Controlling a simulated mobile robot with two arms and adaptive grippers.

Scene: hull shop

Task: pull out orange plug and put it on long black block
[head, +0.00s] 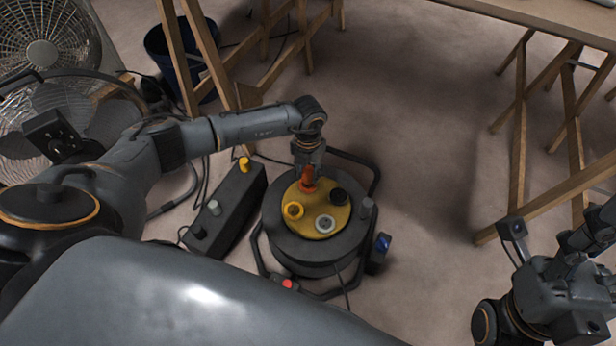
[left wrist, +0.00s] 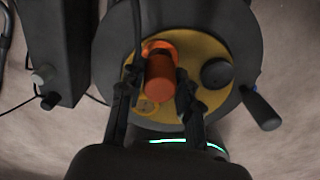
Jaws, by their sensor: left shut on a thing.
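The orange plug (head: 307,184) stands upright at the back of the yellow face (head: 312,228) of a black cable reel. My left gripper (head: 308,170) is shut on it from above. In the left wrist view the plug (left wrist: 161,82) shows between the two fingers of my left gripper (left wrist: 155,103). I cannot tell whether its lower end is still in the socket. The long black block (head: 232,212) lies on the floor left of the reel, also at the left wrist view's left edge (left wrist: 57,50). My right gripper (head: 592,232) is at the right edge, partly cut off.
The reel face also holds a black cap (head: 338,196), a yellow ring (head: 292,210) and a grey socket (head: 325,224). The block carries a yellow plug (head: 244,164) and a grey knob (head: 214,208). A fan (head: 45,50), blue bucket (head: 165,50) and wooden trestles (head: 520,140) stand around.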

